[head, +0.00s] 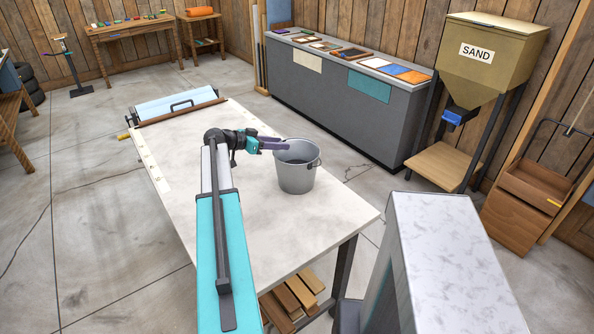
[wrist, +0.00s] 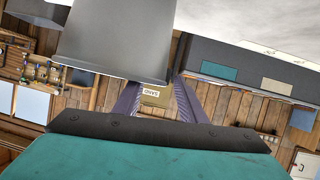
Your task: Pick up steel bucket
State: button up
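The steel bucket (head: 297,172) stands upright on the pale worktable (head: 190,135), its open top facing up and a handle at its right side. In the wrist view the bucket (wrist: 115,40) fills the upper middle as a grey wall. My gripper (head: 283,144) is at the left side of the bucket's rim, reaching in from the left. Its two purple fingers (wrist: 157,90) are apart, with a gap between them. Their tips are partly hidden by the bucket in the wrist view. I cannot tell whether a finger touches the rim.
A long grey counter (head: 330,105) with sample tiles runs behind the table. A sand hopper (head: 490,58) stands at the back right. A pale block-like top (head: 445,250) is in the right foreground. Timber pieces (head: 295,295) lie under the table. The tabletop around the bucket is clear.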

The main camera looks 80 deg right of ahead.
aim_at(294, 144)
jog(key=shift+s, duration=0.1)
jog(key=shift+p+x, duration=1.05)
jog(key=shift+x, duration=0.2)
jog(key=shift+p+x, duration=0.4)
jog(key=shift+x, duration=0.9)
grip_shut()
jog(key=shift+s, duration=0.1)
